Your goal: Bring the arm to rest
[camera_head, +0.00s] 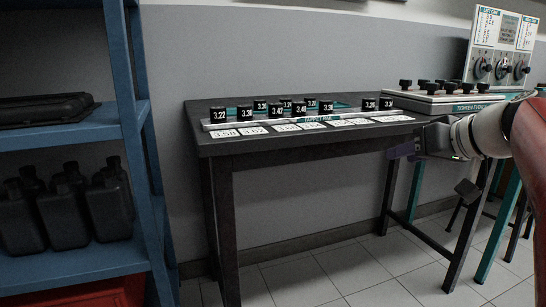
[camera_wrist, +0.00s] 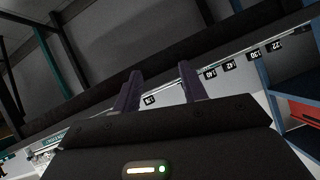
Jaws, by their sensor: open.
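My gripper (camera_head: 402,150) shows at the right in the head view, at the end of my arm, beyond the front edge of the dark table (camera_head: 290,142). Its two purple fingers also show in the wrist view (camera_wrist: 160,92), spread apart with nothing between them. The gripper looks open and empty. Most of my arm lies outside the right edge of the head view.
On the table, a rack (camera_head: 310,124) holds several black numbered blocks, with white number cards before it. A second table behind my arm bears a white tray (camera_head: 445,100) with dark knobs and a gauge board (camera_head: 500,45). A blue shelf (camera_head: 75,133) with black bottles stands left.

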